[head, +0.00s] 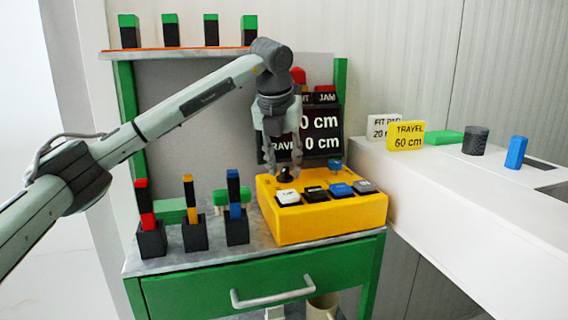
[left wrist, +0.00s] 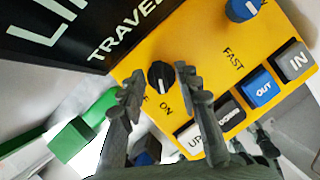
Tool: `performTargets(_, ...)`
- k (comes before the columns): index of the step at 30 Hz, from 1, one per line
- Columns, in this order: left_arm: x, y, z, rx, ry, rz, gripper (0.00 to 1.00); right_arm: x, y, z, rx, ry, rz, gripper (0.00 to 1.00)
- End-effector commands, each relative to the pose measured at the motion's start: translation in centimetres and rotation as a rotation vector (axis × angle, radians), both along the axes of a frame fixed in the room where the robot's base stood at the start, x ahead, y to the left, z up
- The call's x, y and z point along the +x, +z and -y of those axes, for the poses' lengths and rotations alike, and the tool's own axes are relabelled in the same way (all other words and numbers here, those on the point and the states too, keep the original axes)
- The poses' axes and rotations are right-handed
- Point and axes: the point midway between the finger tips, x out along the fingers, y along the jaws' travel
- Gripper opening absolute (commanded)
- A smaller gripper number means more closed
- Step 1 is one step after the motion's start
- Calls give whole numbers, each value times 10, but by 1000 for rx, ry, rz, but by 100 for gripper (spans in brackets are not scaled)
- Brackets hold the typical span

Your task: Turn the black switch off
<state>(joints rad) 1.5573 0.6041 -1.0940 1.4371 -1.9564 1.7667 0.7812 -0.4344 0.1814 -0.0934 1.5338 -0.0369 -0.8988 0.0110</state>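The black switch (left wrist: 160,75) is a round knob with a white mark on the yellow control box (head: 325,225). The word ON is printed beside it, and another label is partly hidden by a finger. In the head view the switch (head: 284,176) sits at the box's back left. My left gripper (head: 283,160) points down over it. In the left wrist view its fingers (left wrist: 159,76) are apart, one on each side of the knob. I cannot tell if they touch it.
White, black, blue and grey buttons (head: 328,192) line the box's front, close to the switch. A blue knob (head: 335,165) is at the back right. A black display (head: 318,130) stands behind. Holders with coloured blocks (head: 237,228) stand left. A white counter (head: 440,185) is right.

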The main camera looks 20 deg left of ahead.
Motion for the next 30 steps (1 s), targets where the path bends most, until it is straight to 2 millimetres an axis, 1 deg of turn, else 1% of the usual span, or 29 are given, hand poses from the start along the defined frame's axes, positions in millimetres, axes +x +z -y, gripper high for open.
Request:
performTargets(3,0,0,0,0,0,0,32,6,3,0,0,0,9,40)
performTargets(9,0,0,0,0,1,0,7,5,3,0,0,0,5,40)
performTargets(11,0,0,0,0,1,0,0,3,2,0,0,-1,3,40)
performTargets(18,0,0,-1,-1,-17,0,0,-1,1,-1,1,-2,-4,40)
performTargets(25,0,1,-2,-1,-214,-1,0,-3,1,-3,5,-5,-5,40)
performTargets(30,0,1,-2,0,-269,1,0,-3,1,-5,8,-6,-4,40)
